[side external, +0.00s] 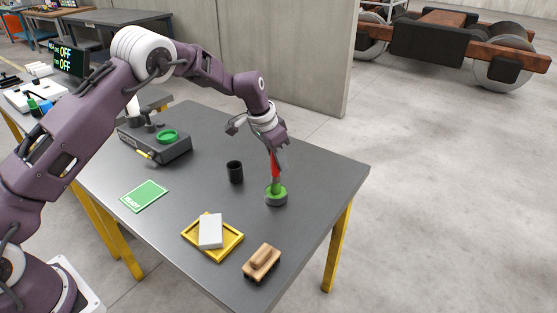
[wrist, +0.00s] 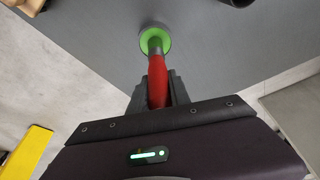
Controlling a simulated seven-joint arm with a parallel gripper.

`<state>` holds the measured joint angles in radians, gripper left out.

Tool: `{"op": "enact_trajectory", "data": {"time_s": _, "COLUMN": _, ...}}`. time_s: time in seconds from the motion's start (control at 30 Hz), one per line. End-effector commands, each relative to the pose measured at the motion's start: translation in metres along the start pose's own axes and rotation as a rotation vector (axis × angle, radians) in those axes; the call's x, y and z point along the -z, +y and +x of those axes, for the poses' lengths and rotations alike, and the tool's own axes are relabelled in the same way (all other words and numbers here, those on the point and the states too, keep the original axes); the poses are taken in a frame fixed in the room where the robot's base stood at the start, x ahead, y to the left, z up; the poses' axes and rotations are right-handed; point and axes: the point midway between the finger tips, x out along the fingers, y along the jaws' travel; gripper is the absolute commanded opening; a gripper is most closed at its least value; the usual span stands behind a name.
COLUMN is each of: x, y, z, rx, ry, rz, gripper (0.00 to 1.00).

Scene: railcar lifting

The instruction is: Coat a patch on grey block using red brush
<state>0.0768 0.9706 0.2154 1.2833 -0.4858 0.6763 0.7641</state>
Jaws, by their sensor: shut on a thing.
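The red brush (side external: 275,166) is held upright in my gripper (side external: 278,152), which is shut on its handle. The red handle also shows between the fingers in the wrist view (wrist: 157,76). The brush's lower end meets a round dark pot with a green top (side external: 276,196), seen as a green disc in the wrist view (wrist: 146,38). How deep the tip sits is hidden. The light grey block (side external: 210,231) lies on a yellow tray (side external: 228,251), left of and nearer the camera than the pot, in the side view. No coated patch shows on it.
A black cup (side external: 235,172) stands left of the pot. A wooden-handled block brush (side external: 262,261) lies near the front edge. A green card (side external: 144,196) and a grey device with a green ring (side external: 155,147) are further left. The table's right side (side external: 325,180) is clear.

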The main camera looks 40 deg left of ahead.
Motion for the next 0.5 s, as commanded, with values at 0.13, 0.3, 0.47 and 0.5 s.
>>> {"op": "enact_trajectory", "data": {"time_s": 0.13, "x": 0.006, "y": 0.0, "z": -0.016, "rx": 0.001, "ry": 0.005, "rz": 0.0, "gripper": 0.0}}
{"op": "enact_trajectory", "data": {"time_s": 0.3, "x": 0.011, "y": 0.0, "z": -0.033, "rx": 0.001, "ry": 0.005, "rz": 0.001, "gripper": 0.0}}
{"op": "enact_trajectory", "data": {"time_s": 0.47, "x": 0.016, "y": 0.0, "z": -0.049, "rx": 0.002, "ry": 0.005, "rz": 0.001, "gripper": 0.0}}
{"op": "enact_trajectory", "data": {"time_s": 0.5, "x": 0.018, "y": 0.0, "z": -0.053, "rx": 0.002, "ry": 0.005, "rz": 0.001, "gripper": 0.0}}
